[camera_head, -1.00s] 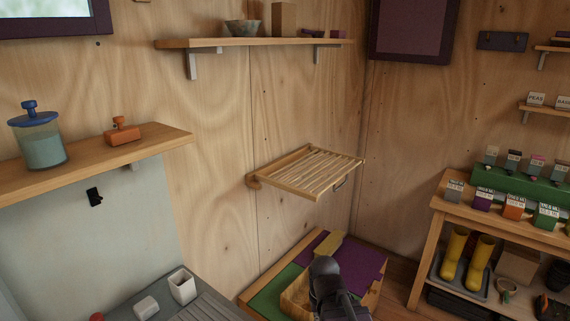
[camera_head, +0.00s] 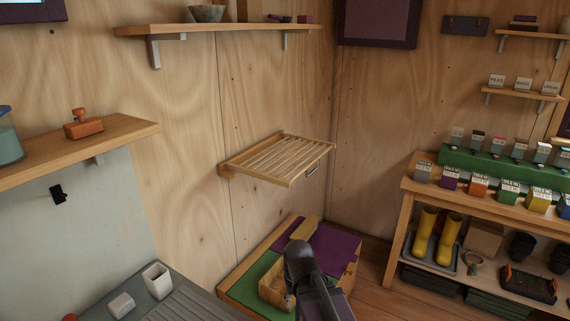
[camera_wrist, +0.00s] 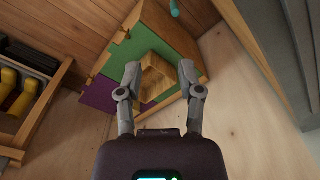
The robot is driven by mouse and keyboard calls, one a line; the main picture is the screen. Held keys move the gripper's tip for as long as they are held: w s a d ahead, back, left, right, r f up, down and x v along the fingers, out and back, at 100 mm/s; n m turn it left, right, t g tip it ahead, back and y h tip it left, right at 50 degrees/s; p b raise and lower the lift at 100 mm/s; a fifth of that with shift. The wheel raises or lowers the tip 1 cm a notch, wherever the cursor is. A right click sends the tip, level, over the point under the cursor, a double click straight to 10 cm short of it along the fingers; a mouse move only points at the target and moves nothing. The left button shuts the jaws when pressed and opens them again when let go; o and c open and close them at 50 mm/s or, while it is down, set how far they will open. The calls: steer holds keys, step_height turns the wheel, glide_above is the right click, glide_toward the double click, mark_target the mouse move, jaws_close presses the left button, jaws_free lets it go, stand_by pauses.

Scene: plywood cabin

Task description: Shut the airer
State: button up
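The airer (camera_head: 278,158) is a slatted wooden rack on the plywood wall, left of the corner. The airer does not show in the wrist view.
Below the airer is a low bench with green and purple panels (camera_head: 333,240) and a wooden box (camera_head: 273,287). A shelf (camera_head: 215,30) hangs above the airer. A stand with seed packets and yellow boots (camera_head: 424,233) is at the right. A counter is lower left.

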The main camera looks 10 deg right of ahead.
steer(key=w+d+f+n+t+b, duration=0.15)
steer(key=w+t+b, duration=0.5)
steer(key=w, duration=0.85)
steer(key=w+f+n+t+b, duration=0.1)
steer(key=w+f+t+b, duration=0.35)
steer(key=w, duration=1.05)
steer(key=m+t+h+b, duration=0.6)
steer(key=t+h+b, duration=0.5)
steer(key=h+b, duration=0.55)
glide_toward(311, 172)
steer(key=shift+y, duration=0.95)
steer(key=shift+b+v, duration=0.9)
steer(key=shift+v, duration=1.1)
steer(key=shift+s+d+r, duration=0.1)
steer(key=shift+d, duration=0.05)
steer(key=shift+p+x, duration=4.8)
steer(key=shift+x, duration=2)
jaws_close()
